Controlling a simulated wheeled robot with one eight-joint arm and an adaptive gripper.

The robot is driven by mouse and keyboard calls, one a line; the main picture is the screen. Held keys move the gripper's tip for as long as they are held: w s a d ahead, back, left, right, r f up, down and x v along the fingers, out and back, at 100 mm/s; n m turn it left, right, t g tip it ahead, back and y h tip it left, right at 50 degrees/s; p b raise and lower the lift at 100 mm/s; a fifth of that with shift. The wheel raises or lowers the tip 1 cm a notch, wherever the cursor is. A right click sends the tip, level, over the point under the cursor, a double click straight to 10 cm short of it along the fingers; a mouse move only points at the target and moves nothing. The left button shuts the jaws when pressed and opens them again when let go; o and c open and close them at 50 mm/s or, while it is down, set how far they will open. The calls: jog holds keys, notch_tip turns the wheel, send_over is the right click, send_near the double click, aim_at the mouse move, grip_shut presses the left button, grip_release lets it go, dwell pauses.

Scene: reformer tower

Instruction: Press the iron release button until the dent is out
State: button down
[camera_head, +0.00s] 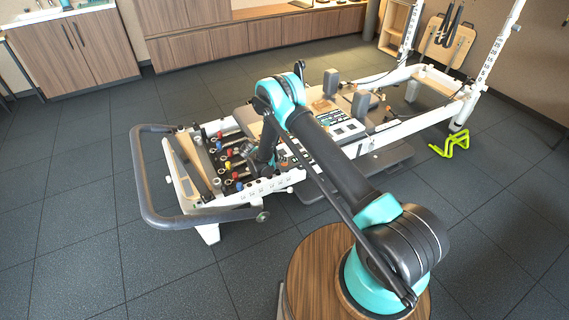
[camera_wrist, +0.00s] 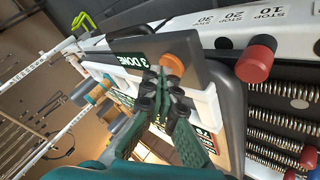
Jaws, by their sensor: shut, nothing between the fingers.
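My gripper (camera_wrist: 165,80) is shut and empty in the wrist view, its dark green fingers meeting at the tips. The tips are right beside a round orange-brown knob or button (camera_wrist: 173,63) at the edge of a dark panel marked "3 DONE" (camera_wrist: 134,61). I cannot tell whether they touch it. No part is clearly readable as the iron release button, and no dent can be made out. In the head view my arm reaches over the white-framed reformer (camera_head: 230,199), and my gripper is mostly hidden.
A red knob (camera_wrist: 254,62) and coil springs (camera_wrist: 283,130) lie right of the panel in the wrist view. In the head view, a dark curved bar (camera_head: 143,185) rings the reformer's near-left end. A lime-green stand (camera_head: 450,144) is on the floor at right. Open floor lies left.

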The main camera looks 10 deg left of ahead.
aim_at(283, 164)
jog(key=shift+r, duration=1)
jog(key=shift+r, duration=2.5)
